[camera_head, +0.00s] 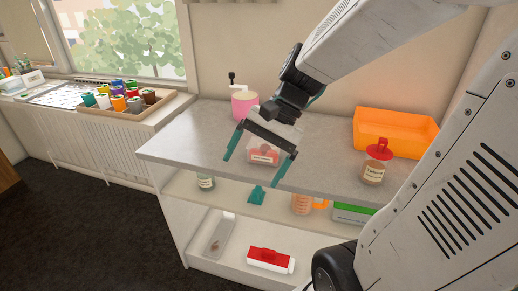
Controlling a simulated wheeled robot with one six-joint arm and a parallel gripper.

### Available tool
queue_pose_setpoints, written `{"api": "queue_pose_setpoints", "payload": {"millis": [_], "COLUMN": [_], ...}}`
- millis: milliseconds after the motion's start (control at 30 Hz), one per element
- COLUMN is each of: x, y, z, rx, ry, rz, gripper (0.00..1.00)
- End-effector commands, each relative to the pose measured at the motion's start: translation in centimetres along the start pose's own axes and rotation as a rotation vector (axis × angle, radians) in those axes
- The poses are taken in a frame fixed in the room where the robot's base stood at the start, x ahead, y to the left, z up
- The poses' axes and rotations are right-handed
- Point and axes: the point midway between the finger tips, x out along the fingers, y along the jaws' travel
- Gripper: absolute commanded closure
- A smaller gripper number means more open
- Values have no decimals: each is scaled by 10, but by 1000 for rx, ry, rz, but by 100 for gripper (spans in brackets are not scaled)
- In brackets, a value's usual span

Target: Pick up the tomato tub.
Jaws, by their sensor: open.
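A small clear tub with red contents and a white label (263,156), likely the tomato tub, sits on the grey worktop near its front edge. The label is too small to read. My gripper (252,171) is open, with its two teal fingers spread and pointing down toward the viewer. In the picture the tub shows between the fingers, partly hidden behind the gripper's dark crossbar. I see no contact with the tub, and the gap in depth is hard to tell.
A red-lidded jar (376,166) and an orange bin (398,132) stand right. Shelves below hold a teal item (256,195), a measuring jug (302,204) and a red-and-white box (270,260).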

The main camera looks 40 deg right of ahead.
Motion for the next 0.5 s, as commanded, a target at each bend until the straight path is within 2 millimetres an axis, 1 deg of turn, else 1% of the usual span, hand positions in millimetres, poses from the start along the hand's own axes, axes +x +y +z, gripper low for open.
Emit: {"api": "queue_pose_setpoints", "payload": {"millis": [33,67,133,167,200,233,267,300,400,500], "x": [1,1,-1,-2,-4,-6,-8,-10,-16,-20], "y": [-3,-6,-9,-8,-6,-4,0,5,23,40], "z": [-24,-37,-70,-86,-107,-123,-138,-158,-202,-232], "rx": [142,220,404,481,584,659,730,821,1010,1139], "ry": [-40,-61,-109,-128,-153,-171,-188,-209,-253,-283], "rz": [-77,-126,-242,-292,-360,-411,-460,-523,-661,-761], "gripper": [9,9,9,9,9,9,9,9,9,9]}}
